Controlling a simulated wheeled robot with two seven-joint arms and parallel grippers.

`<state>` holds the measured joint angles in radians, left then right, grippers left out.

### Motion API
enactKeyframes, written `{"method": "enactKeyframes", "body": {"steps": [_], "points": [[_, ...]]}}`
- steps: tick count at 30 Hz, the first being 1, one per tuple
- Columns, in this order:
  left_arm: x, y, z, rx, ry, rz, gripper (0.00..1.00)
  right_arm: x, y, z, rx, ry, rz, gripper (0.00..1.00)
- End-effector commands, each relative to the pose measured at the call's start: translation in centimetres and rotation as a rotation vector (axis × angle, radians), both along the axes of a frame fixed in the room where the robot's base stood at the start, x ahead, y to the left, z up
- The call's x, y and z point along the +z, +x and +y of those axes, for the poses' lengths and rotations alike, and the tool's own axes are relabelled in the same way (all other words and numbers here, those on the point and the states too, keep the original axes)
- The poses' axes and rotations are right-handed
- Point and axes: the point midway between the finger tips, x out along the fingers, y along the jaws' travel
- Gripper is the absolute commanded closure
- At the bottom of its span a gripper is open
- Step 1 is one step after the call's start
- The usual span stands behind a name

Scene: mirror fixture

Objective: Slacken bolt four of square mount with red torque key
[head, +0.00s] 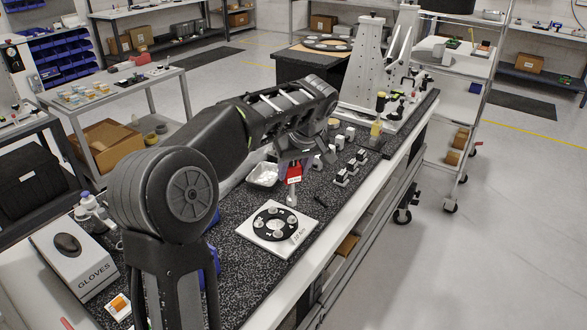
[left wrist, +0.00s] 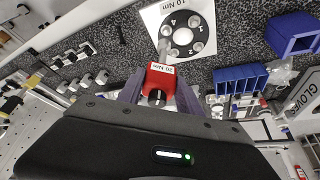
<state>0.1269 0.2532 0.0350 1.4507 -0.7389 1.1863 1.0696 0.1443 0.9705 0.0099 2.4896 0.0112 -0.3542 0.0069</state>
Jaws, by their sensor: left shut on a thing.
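The square mount (head: 250,229) is a white plate with a black disc (head: 261,217) carrying several pale bolts, lying flat on the speckled bench. It also shows at the top of the left wrist view (left wrist: 152,19), with a "10 Nm" label. My left gripper (head: 292,165) is shut on the red torque key (head: 294,174). In the left wrist view the key (left wrist: 160,76) sits between the fingers, its label partly readable as Nm. Its grey shaft points at the mount's near bolts; I cannot tell whether it touches one. My right gripper is not in view.
A foil-like tray (head: 263,174) stands left of the key. Small black-and-white blocks (head: 348,172) stand to its right. A glove box (head: 75,255) is at the bench's left end. Blue bins (left wrist: 240,78) show in the left wrist view. A tall perforated white panel (head: 363,62) stands behind.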

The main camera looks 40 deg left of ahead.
Motion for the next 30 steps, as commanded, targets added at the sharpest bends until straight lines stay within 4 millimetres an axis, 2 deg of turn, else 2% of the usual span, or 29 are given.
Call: {"method": "enactKeyframes", "body": {"steps": [3, 12, 30], "points": [[-1.6, 0.0, 0.0, 0.000, 0.000, -0.001, 1.00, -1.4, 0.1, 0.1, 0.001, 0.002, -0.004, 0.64], [-4.2, 0.0, 0.0, 0.000, 0.000, -0.001, 1.00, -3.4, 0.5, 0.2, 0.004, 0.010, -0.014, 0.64], [-4.5, 0.0, 0.0, 0.000, 0.000, -0.001, 1.00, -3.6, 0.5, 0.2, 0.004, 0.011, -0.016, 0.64]]}}
